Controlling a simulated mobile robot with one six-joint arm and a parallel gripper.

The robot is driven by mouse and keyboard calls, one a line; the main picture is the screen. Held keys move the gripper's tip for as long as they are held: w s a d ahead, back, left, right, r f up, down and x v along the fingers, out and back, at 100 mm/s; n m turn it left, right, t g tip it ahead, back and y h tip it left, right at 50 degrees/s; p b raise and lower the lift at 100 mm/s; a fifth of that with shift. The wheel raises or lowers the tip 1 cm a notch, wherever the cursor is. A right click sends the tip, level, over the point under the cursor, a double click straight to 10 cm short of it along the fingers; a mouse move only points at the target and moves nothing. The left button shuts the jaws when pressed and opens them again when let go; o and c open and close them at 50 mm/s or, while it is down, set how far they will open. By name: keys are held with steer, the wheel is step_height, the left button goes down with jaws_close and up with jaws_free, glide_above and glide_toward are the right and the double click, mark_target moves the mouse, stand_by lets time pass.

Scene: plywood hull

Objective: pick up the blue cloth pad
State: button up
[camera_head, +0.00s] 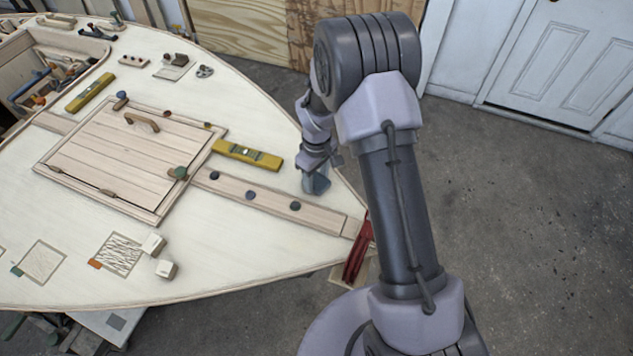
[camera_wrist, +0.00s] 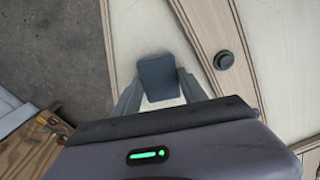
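The blue cloth pad (camera_wrist: 158,77) is a small blue-grey rectangle between the two fingertips of my gripper (camera_wrist: 159,82) in the wrist view. The fingers stand apart by about the pad's width, one along each side edge. I cannot tell whether they press on it or only flank it. In the head view my gripper (camera_head: 316,172) points down over the pale deck near its right edge, and the pad (camera_head: 320,184) shows in part at its tips. I cannot tell whether the pad touches the deck.
A plank with several dark round knobs (camera_head: 295,206) runs beside my gripper. A yellow level (camera_head: 247,154) lies to the left, near the wooden hatch (camera_head: 120,155). A red clamp (camera_head: 357,250) sits at the bow tip. Beyond the deck edge is grey floor (camera_head: 540,220).

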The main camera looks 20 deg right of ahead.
mark_target(316, 180)
steer(key=c, duration=0.4)
steer(key=shift+r, duration=0.1)
steer(key=shift+r, duration=0.2)
step_height(316, 180, up, 4)
steer(key=shift+f+p, duration=0.2)
steer(key=shift+p, duration=0.85)
steer(key=s+a, duration=0.1)
steer(key=s, duration=0.4)
steer(key=s+a+p, duration=0.1)
steer(key=s+a, duration=0.1)
steer(key=s, duration=0.3)
steer(key=s+a, duration=0.1)
steer(key=s, duration=0.4)
steer(key=shift+s+a+r+p, duration=0.15)
steer(key=shift+s+r+p, duration=0.15)
steer(key=shift+r, duration=0.1)
